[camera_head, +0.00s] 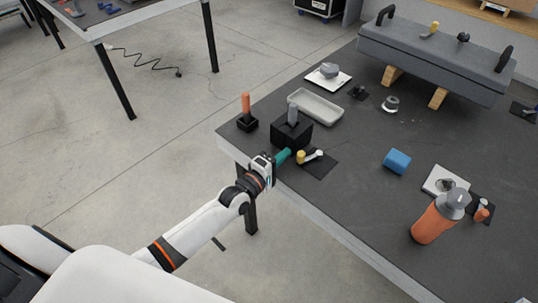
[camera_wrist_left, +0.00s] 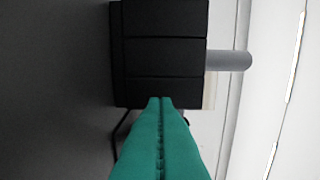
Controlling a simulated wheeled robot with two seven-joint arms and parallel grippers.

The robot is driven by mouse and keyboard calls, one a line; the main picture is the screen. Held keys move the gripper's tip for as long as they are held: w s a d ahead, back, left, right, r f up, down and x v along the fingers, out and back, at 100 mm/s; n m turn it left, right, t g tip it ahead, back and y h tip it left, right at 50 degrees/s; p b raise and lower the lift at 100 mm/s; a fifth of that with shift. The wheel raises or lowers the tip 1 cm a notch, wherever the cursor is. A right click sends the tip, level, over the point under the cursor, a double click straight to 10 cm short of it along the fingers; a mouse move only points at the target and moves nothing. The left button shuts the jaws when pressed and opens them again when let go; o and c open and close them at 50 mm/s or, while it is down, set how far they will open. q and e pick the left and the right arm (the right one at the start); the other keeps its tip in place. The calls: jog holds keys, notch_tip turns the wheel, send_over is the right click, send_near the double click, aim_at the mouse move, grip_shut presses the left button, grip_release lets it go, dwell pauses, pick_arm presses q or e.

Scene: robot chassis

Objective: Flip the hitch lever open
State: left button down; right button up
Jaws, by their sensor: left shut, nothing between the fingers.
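My left gripper (camera_head: 288,152) has green fingers, shut and empty, at the table's near left edge. In the left wrist view its fingertips (camera_wrist_left: 161,101) point at a black block (camera_wrist_left: 160,52) with a grey cylinder (camera_wrist_left: 228,61) sticking out; I cannot tell whether they touch. The block (camera_head: 296,136) also shows in the head view. Just right of the fingers, a small yellow-and-white part (camera_head: 310,157) lies on a dark pad. A yellow-tipped lever (camera_head: 430,30) stands on the long grey chassis (camera_head: 440,62) at the back. I cannot tell which part is the hitch lever. My right gripper is not in view.
On the dark table (camera_head: 350,210) are an orange-handled tool (camera_head: 246,108) in a black holder, a grey tray (camera_head: 315,105), a blue block (camera_head: 397,161) and an orange bottle (camera_head: 434,222). Wooden blocks (camera_head: 392,75) support the chassis. The table's front middle is clear.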

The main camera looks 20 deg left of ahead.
aim_at(298, 158)
pick_arm(q)
jog(key=shift+s+d, duration=0.1)
jog(key=shift+d, duration=0.55)
jog(key=shift+s, duration=0.1)
jog(key=shift+s+d+n+y+p, duration=0.2)
jog(key=shift+n+y+p, duration=0.1)
jog(key=shift+y+p, duration=0.2)
jog(key=shift+s+d+n+y+p, duration=0.2)
jog(key=shift+d+n+y+p, duration=0.1)
jog(key=shift+n+y+p, duration=0.25)
jog(key=shift+s+d+r+p, duration=0.1)
jog(key=shift+s+d+p, duration=0.45)
jog(key=shift+d, duration=0.15)
jog(key=shift+s+d, duration=0.25)
jog(key=shift+d, duration=0.5)
jog(key=shift+s+d, duration=0.25)
jog(key=shift+d, duration=0.5)
jog(key=shift+s+d, duration=0.1)
jog(key=shift+d, duration=1.35)
